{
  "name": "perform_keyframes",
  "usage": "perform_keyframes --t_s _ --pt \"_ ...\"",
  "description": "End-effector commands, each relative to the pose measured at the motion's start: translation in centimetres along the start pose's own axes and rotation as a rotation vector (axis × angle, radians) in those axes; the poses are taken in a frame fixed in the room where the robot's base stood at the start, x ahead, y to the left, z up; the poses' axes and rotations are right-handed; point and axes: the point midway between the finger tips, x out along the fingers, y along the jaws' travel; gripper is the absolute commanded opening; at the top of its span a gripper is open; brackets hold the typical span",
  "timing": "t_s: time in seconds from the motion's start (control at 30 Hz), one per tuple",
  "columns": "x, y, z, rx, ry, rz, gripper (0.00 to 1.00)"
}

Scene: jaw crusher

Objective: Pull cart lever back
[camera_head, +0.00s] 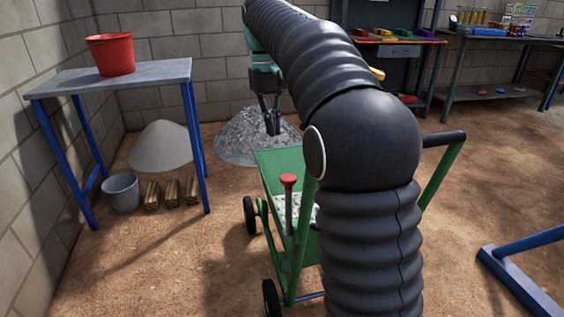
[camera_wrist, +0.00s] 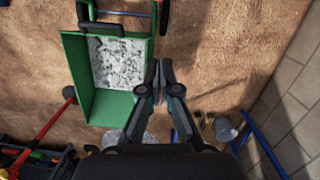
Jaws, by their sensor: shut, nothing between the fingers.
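The green cart (camera_head: 277,165) stands in front of me with pale gravel in its tray; its handle rises at the right, partly hidden by my arm. The cart lever (camera_head: 288,205) is a grey upright rod with a red knob, on the cart's left near side. In the wrist view the cart (camera_wrist: 98,114) lies left of my fingers, and a red piece at the top edge (camera_wrist: 164,15) appears to be the lever knob. My gripper (camera_head: 273,122) is beyond the cart's far end, pointing down, apart from the lever. Its fingers (camera_wrist: 160,70) are shut and empty.
A table (camera_head: 150,74) with a red bucket (camera_head: 110,54) stands at left, with a grey bucket (camera_head: 122,192) below. A gravel pile (camera_head: 235,140) lies behind the cart. A blue frame (camera_head: 510,285) is at right. Bare ground lies left of the cart.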

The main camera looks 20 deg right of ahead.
Motion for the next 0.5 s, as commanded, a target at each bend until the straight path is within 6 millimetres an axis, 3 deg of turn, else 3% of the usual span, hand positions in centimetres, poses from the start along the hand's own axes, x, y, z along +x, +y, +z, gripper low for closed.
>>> perform_keyframes --t_s 0.03,0.33,0.5 --pt "1.4 0.0 0.1 0.0 -0.003 0.0 0.0" --pt "6.9 0.0 0.1 0.0 -0.002 0.0 0.0" --pt "7.1 0.0 2.3 0.001 0.002 0.0 0.0"
